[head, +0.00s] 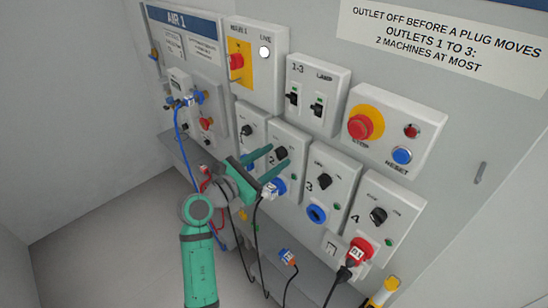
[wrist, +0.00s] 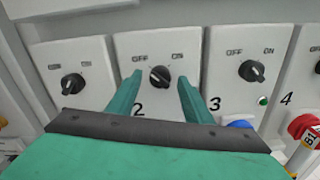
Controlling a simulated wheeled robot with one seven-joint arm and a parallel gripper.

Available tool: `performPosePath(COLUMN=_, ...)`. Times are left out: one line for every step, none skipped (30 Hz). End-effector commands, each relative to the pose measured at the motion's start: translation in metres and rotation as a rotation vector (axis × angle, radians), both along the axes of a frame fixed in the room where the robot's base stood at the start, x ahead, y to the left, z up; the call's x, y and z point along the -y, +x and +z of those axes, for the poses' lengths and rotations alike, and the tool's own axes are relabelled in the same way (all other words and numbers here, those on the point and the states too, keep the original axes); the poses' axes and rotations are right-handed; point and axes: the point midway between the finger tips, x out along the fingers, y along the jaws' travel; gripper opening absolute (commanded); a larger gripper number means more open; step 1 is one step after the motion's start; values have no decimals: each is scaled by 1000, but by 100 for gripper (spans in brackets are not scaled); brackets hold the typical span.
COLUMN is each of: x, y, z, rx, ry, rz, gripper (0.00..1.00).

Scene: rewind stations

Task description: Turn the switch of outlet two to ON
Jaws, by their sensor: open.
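The outlet two panel (wrist: 128,50) is a pale plate marked 2, with OFF at upper left and ON at upper right. Its black rotary switch (wrist: 160,76) sits centrally; its pointer seems turned toward OFF, but the mark is small. The switch also shows in the head view (head: 280,153). My green gripper (wrist: 160,80) is open, one finger on each side of the switch. I cannot tell whether the fingers touch it. In the head view my gripper (head: 279,156) reaches toward the same panel. The panel's lower part is hidden by my gripper in the wrist view.
The outlet three panel (head: 329,181) is close on the right, with an empty blue socket (head: 316,214). Above are the breaker box (head: 318,80) and the stop button box (head: 394,125). Dark cables hang below.

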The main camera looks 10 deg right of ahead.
Motion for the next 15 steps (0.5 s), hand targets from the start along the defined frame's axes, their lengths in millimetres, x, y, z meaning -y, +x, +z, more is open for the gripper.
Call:
performPosePath(x=3, y=2, z=0, rx=0, ry=0, rz=0, gripper=46)
performPosePath(x=4, y=2, z=0, rx=0, ry=0, rz=0, gripper=46)
performPosePath(x=4, y=3, z=0, rx=0, ry=0, rz=0, gripper=46)
performPosePath(x=5, y=3, z=0, rx=0, ry=0, rz=0, gripper=46)
performPosePath(x=5, y=4, z=0, rx=0, ry=0, rz=0, gripper=46)
performPosePath(x=5, y=4, z=0, rx=0, ry=0, rz=0, gripper=46)
performPosePath(x=5, y=4, z=0, rx=0, ry=0, rz=0, gripper=46)
performPosePath(x=5, y=4, z=0, rx=0, ry=0, rz=0, gripper=46)
performPosePath(x=5, y=4, z=0, rx=0, ry=0, rz=0, gripper=46)
performPosePath(x=5, y=4, z=0, rx=0, ry=0, rz=0, gripper=46)
performPosePath(x=5, y=4, z=0, rx=0, ry=0, rz=0, gripper=46)
performPosePath(x=5, y=4, z=0, rx=0, ry=0, rz=0, gripper=41)
performPosePath(x=5, y=4, z=0, rx=0, ry=0, rz=0, gripper=34)
performPosePath(x=5, y=4, z=0, rx=0, ry=0, rz=0, gripper=27)
performPosePath(x=5, y=4, z=0, rx=0, ry=0, rz=0, gripper=17)
